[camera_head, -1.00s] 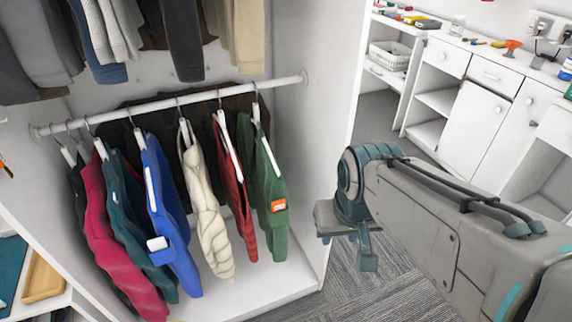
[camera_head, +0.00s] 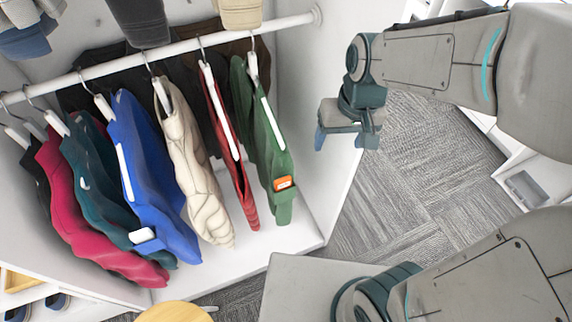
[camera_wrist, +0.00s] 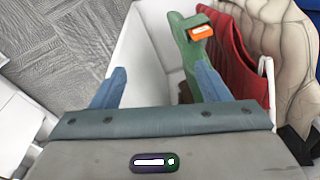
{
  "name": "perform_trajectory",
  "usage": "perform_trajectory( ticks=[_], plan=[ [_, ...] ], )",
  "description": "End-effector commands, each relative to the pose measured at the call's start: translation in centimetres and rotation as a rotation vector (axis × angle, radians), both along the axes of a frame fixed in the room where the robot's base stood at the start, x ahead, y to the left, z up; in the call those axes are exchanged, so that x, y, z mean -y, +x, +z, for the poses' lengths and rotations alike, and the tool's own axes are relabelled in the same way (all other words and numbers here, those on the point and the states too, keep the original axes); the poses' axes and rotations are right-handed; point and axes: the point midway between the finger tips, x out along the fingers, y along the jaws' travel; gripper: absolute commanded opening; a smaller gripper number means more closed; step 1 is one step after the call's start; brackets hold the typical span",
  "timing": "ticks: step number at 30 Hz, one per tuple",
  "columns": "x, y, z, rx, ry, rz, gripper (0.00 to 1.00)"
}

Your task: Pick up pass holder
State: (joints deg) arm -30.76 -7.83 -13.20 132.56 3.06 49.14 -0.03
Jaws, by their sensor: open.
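A small orange item with a white face, which looks like the pass holder (camera_head: 283,184), sits on the lower part of a green garment (camera_head: 262,130). The garment hangs at the right end of the rail. In the wrist view the orange item (camera_wrist: 201,32) shows at the top, beyond my right-hand finger. My gripper (camera_head: 346,138) is open and empty, to the right of the green garment and apart from it. In the wrist view my two blue fingers (camera_wrist: 160,72) stand wide apart, with the white cabinet wall and some green cloth beyond them.
Several garments hang left of the green one, the nearest being a red garment (camera_head: 232,160). A white item (camera_head: 142,235) is on the blue garment. The cabinet's right side wall (camera_head: 345,165) stands near my gripper. Carpet (camera_head: 420,190) to the right is clear.

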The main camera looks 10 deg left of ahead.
Motion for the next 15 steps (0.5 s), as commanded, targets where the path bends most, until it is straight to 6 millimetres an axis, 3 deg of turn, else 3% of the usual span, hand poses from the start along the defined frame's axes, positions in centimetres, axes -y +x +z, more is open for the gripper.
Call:
perform_trajectory(
  ticks=[1, 6, 12, 15],
  plan=[
    [-1.8, 0.4, -1.2, -0.018, -0.011, 0.045, 0.69],
    [-6.8, 1.3, -4.0, -0.052, -0.049, 0.156, 0.69],
    [-11.0, 1.3, -6.3, -0.064, -0.094, 0.245, 0.69],
    [-12.0, 1.3, -6.8, -0.064, -0.105, 0.265, 0.69]
  ],
)
